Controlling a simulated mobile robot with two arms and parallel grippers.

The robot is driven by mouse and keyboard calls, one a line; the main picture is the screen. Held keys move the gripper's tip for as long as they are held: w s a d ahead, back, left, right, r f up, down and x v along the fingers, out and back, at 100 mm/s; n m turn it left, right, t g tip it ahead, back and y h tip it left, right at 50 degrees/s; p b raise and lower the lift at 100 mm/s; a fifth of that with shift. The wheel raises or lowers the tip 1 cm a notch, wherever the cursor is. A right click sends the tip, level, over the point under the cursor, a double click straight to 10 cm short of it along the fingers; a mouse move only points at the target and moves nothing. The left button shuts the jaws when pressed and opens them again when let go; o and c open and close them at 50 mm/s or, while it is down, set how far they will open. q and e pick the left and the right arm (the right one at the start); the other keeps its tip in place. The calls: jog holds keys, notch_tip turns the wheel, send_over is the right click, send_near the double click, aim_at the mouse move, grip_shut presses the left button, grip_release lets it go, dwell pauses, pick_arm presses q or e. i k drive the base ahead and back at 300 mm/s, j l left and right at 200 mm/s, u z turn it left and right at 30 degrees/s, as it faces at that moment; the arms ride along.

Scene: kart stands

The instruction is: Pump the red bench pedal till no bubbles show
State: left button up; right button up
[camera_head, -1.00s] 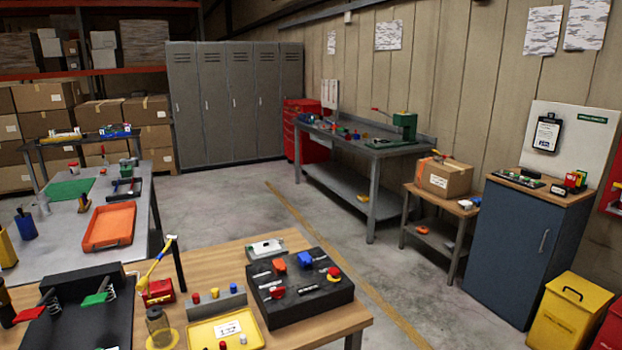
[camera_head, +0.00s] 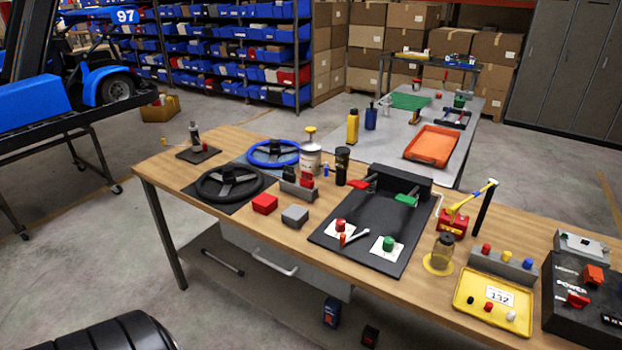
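The red bench pedal (camera_head: 357,184) is at the back left of a black pedal board (camera_head: 345,238) on the wooden bench. A green pedal (camera_head: 407,198) is beside it on the right. A red cap (camera_head: 340,225) and a green cap (camera_head: 388,243) stand on white cards at the front of the board. A small dark jar (camera_head: 443,250) stands on a yellow ring right of the board; no bubbles can be made out at this size. Neither of my grippers is in view.
Left on the bench are a black steering wheel (camera_head: 229,182) and a blue one (camera_head: 272,153). A yellow tray (camera_head: 490,315) and black switch box (camera_head: 570,300) are at the right. A blue kart (camera_head: 100,80) on a stand is far left. A black tyre (camera_head: 115,335) is at the lower left.

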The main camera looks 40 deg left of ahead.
aim_at(363, 185)
jog(key=u, duration=1.1)
